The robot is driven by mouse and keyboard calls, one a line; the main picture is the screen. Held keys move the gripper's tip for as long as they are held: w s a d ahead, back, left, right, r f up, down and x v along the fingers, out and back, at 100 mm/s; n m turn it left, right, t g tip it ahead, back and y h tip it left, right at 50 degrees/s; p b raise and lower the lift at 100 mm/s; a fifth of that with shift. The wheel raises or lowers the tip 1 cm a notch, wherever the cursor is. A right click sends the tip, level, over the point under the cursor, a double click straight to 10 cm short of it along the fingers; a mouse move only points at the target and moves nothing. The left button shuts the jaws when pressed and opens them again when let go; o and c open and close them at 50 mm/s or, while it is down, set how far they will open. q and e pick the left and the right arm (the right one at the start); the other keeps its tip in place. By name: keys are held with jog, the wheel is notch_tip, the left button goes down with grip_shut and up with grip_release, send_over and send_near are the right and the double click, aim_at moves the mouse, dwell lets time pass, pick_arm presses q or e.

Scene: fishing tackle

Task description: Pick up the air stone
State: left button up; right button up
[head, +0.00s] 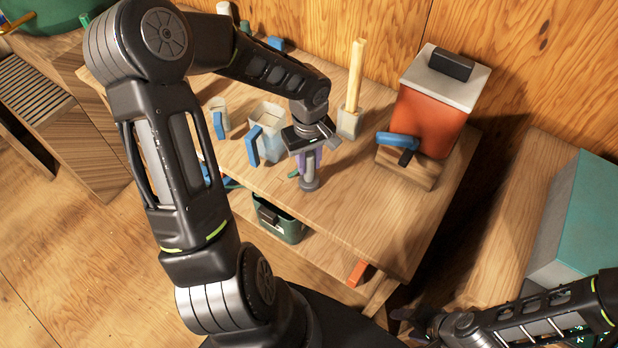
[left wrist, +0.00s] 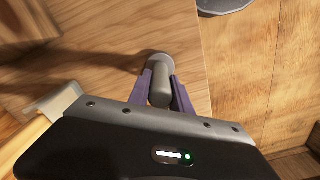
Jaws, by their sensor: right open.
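The air stone (head: 311,180) is a grey cylinder with a wider round end, upright over the table top near its front edge. My left gripper (head: 309,163) reaches down to it from above. In the left wrist view the purple fingers of my left gripper (left wrist: 162,88) lie against both sides of the grey air stone (left wrist: 159,95). Its wide end shows beyond the fingertips, close to the wood; I cannot tell whether it touches. My right gripper (head: 408,322) is at the bottom of the head view, dark and partly hidden, away from the air stone.
On the table (head: 365,215) stand a clear jug with a blue handle (head: 268,130), a smaller jug (head: 218,112), a block with an upright wooden stick (head: 350,115) and an orange container (head: 425,115). A green bin (head: 285,224) sits below. The table's front right is clear.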

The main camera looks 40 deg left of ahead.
pick_arm(q)
grip_shut()
dwell(0.9)
